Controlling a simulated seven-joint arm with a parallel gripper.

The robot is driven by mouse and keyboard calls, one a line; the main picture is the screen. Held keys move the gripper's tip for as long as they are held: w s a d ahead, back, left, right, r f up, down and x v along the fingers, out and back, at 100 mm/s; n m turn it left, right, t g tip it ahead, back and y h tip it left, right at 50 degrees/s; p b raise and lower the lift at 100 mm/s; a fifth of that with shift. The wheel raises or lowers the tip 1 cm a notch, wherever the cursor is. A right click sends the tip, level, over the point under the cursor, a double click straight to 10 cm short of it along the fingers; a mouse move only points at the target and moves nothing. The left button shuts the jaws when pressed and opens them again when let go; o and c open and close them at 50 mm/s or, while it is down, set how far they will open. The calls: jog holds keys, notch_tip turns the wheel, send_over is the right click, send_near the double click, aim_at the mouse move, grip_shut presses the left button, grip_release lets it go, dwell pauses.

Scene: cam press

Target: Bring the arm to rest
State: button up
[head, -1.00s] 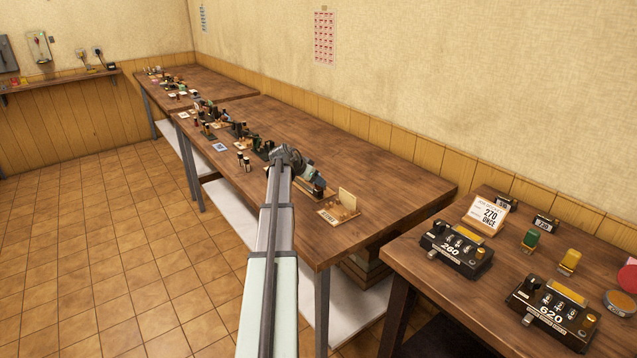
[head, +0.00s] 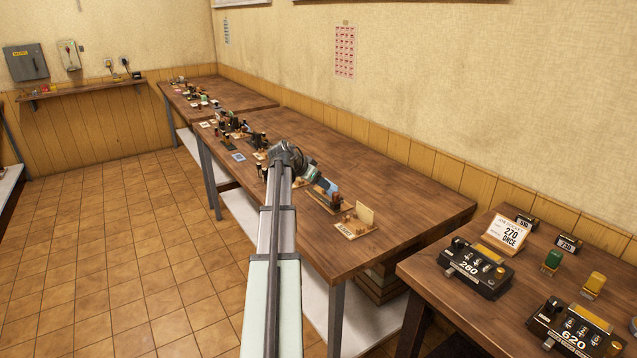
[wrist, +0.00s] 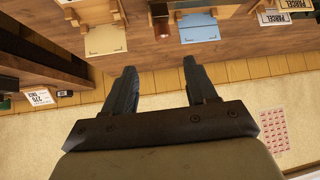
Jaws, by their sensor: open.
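My arm reaches forward from the bottom middle of the head view, extended over the front edge of the long wooden table (head: 375,165). My gripper is at its far end, small and partly hidden behind the wrist in the head view. In the wrist view my gripper (wrist: 158,85) shows two dark fingers spread apart with nothing between them. A beige card (wrist: 105,40) and a blue card (wrist: 198,28) appear beyond the fingertips, apart from them.
Small wooden stands (head: 358,222) and several small items line the table's front edge near my arm. The right table (head: 480,300) holds a black device marked 260 (head: 476,267), another marked 620 (head: 572,328) and a 270 sign (head: 507,234). The tiled floor (head: 120,240) at left is clear.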

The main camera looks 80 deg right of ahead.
dwell(0.3)
